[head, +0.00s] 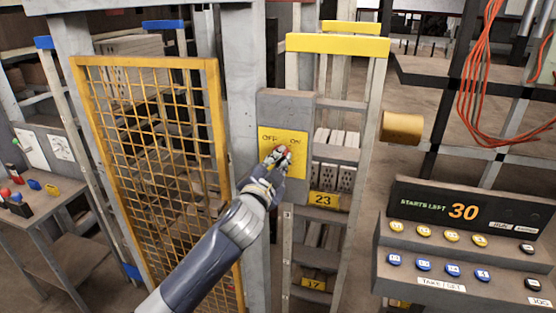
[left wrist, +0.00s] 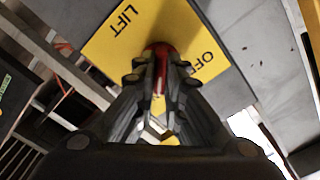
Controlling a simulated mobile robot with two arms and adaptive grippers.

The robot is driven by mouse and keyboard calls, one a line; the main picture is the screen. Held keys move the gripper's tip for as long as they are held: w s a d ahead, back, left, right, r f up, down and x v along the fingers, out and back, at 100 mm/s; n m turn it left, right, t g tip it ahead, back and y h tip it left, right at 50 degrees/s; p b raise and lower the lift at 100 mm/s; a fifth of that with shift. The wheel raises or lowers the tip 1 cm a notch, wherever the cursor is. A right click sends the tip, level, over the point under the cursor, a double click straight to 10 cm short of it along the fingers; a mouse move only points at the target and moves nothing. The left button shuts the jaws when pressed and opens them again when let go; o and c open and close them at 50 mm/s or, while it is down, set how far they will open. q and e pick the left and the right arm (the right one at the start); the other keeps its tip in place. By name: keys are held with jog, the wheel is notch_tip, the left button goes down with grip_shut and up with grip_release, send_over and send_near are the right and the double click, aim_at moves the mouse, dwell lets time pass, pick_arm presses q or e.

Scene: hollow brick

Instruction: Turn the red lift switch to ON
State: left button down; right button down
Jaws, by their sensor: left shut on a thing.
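The red lift switch (head: 286,150) sits on a yellow plate (head: 299,168) fixed to a grey box on a post. The plate is lettered OFF at left and ON at right in the head view. My left gripper (head: 279,157) is at the plate with its fingers closed around the switch and covers most of it. In the left wrist view the red switch (left wrist: 160,48) shows between the fingertips of the left gripper (left wrist: 160,70), with LIFT and OFF readable on the plate (left wrist: 105,48). Which mark the switch points to is hard to tell. My right gripper is out of view.
A yellow mesh gate (head: 146,62) stands left of the post. A rack with a yellow top bar (head: 338,45) stands close on the right. A console (head: 470,215) with several yellow and blue buttons reads STARTS LEFT 30. A work table (head: 50,215) is at far left.

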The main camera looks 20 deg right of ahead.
pick_arm(q)
jog(key=shift+f, duration=0.1)
jog(key=c, duration=1.7)
grip_release()
jog(key=v, duration=1.2)
jog(key=shift+w+f, duration=0.1)
